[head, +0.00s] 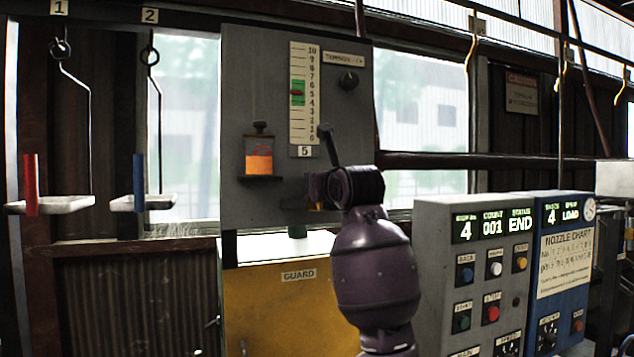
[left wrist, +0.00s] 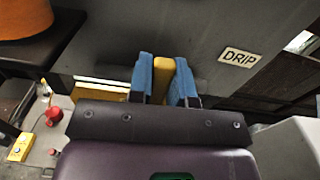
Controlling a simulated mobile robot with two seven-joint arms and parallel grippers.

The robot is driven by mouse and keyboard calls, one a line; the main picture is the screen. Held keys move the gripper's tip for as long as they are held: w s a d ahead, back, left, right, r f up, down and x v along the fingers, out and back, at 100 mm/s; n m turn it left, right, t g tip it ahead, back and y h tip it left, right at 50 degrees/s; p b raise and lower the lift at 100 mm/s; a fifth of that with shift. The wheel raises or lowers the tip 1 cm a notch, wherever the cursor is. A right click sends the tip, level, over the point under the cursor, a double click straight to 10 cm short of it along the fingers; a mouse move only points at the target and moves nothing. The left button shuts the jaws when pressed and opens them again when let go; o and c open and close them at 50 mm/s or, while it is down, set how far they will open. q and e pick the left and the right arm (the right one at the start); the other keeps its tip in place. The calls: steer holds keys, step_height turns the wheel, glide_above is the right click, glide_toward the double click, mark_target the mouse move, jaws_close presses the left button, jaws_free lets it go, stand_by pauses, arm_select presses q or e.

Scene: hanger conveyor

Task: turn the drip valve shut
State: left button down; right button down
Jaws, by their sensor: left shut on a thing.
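The drip valve's yellow handle (left wrist: 163,80) sits between the two blue fingers of my left gripper (left wrist: 167,80) in the left wrist view. The gripper is shut on it, in front of the grey panel with a DRIP label (left wrist: 240,57). In the head view my left gripper (head: 316,190) is at the panel's lower right. Only a bit of yellow (head: 315,206) shows there, and my wrist hides most of the handle. I cannot tell the handle's exact angle. My right gripper is not in view.
An oil cup with orange liquid (head: 259,160) is left of my gripper on the grey panel (head: 240,80). A dark lever (head: 329,145) stands just above my gripper. A yellow GUARD panel (head: 290,310) is below. A control box (head: 435,240) stands right; hangers (head: 88,120) hang left.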

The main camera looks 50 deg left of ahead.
arm_select(q)
steer(key=shift+w+m, duration=0.15)
steer(key=shift+m, duration=0.25)
steer(key=shift+f, duration=0.1)
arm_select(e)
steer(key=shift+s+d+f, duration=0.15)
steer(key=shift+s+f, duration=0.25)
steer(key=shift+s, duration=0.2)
arm_select(q)
steer(key=c, duration=1)
jaws_free()
steer(key=shift+d, duration=0.1)
steer(key=shift+c, duration=0.2)
steer(key=b+v, duration=0.2)
steer(key=v, duration=0.8)
steer(key=shift+d, duration=0.35)
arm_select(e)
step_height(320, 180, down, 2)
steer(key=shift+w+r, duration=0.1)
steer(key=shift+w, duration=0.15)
